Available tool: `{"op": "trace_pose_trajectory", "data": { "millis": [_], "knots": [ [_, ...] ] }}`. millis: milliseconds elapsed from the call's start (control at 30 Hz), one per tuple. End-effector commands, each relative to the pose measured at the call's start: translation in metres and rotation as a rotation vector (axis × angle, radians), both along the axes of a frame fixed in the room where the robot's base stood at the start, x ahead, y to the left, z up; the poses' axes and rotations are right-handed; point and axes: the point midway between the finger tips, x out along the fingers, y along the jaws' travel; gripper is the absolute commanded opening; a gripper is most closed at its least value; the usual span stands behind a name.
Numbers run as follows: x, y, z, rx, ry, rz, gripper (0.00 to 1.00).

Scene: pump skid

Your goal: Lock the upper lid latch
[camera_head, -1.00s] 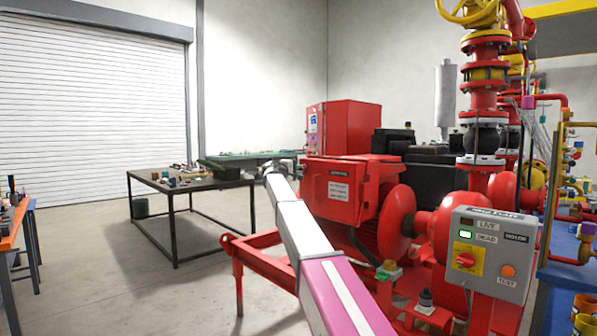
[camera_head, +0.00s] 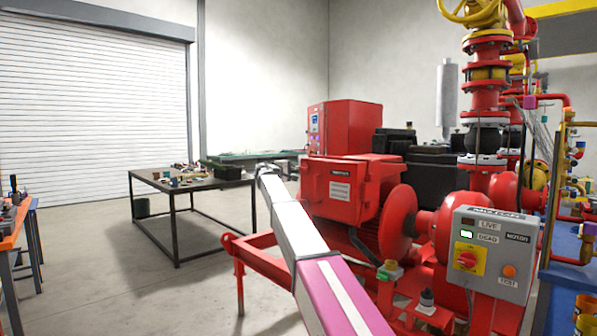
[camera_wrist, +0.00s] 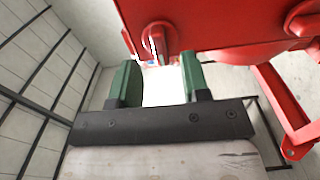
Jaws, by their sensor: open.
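The red motor terminal box (camera_head: 340,190) with its lid sits on the pump motor in the head view. In the wrist view the red box (camera_wrist: 225,22) fills the top. A rounded red latch-like part (camera_wrist: 160,38) sticks out at its edge, just beyond the fingertips; I cannot tell whether it is the upper latch or what position it is in. My gripper (camera_wrist: 158,78) has two green fingers, spread apart and empty, with that part roughly in line with the gap. In the head view my arm reaches left of the box; my fingers are not clearly visible there.
A second rounded red part (camera_wrist: 303,18) sits at the wrist view's right. The red skid frame (camera_head: 255,250) lies below my arm. A grey switch box (camera_head: 490,252) stands at the right. A dark workbench (camera_head: 185,190) is behind. Open floor lies left of the skid.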

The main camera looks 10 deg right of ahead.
Motion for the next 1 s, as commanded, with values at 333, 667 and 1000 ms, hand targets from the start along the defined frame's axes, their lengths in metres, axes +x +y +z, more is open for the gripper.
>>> {"op": "trace_pose_trajectory", "data": {
  "millis": [333,667,1000],
  "knots": [
    [-0.038,0.050,0.000,0.000,-0.001,0.001,0.43],
    [-0.043,0.057,0.000,0.001,-0.001,-0.002,0.43],
    [-0.068,0.034,-0.071,0.105,0.054,-0.002,0.43]
  ]
}}
